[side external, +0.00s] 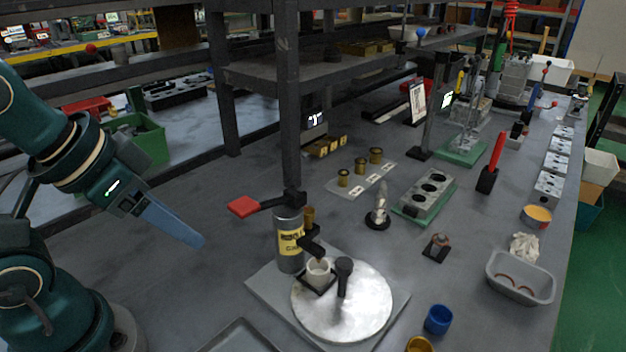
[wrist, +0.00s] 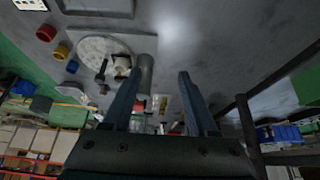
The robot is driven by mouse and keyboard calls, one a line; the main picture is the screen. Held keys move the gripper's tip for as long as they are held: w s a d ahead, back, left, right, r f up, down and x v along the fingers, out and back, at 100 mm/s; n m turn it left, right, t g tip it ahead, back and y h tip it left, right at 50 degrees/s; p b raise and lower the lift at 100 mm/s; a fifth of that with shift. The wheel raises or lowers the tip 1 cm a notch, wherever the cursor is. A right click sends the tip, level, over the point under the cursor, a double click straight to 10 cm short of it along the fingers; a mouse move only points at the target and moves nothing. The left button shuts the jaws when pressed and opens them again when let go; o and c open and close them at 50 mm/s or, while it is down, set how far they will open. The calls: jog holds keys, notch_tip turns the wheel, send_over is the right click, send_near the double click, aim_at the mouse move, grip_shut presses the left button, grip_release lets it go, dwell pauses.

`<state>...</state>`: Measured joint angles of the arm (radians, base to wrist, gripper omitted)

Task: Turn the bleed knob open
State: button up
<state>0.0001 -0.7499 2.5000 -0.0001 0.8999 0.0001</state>
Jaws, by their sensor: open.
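My gripper (side external: 198,241) has blue fingers and hangs at the left above the bare bench, angled down, well left of the press-like fixture. In the wrist view my gripper (wrist: 162,75) has its fingers apart with nothing held between them. I cannot tell for sure which part is the bleed knob.
A dark shelf post (side external: 287,120) rises behind the fixture. Brass cylinders (side external: 360,165) stand on a pale strip. A blue cup (side external: 438,319) and grey tray (side external: 520,290) are at front right. A red-handled lever (side external: 491,165) stands upright farther back. The bench left of the fixture is clear.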

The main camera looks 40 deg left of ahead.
jog(key=w+r+m, duration=0.2)
jog(key=w+r, duration=0.3)
jog(key=r, duration=0.2)
jog(key=m+g, duration=0.3)
jog(key=g, duration=0.3)
send_over(310, 209)
notch_tip(310, 209, down, 8)
jog(key=shift+f, duration=2.8)
jog(key=shift+n, duration=0.3)
grip_shut()
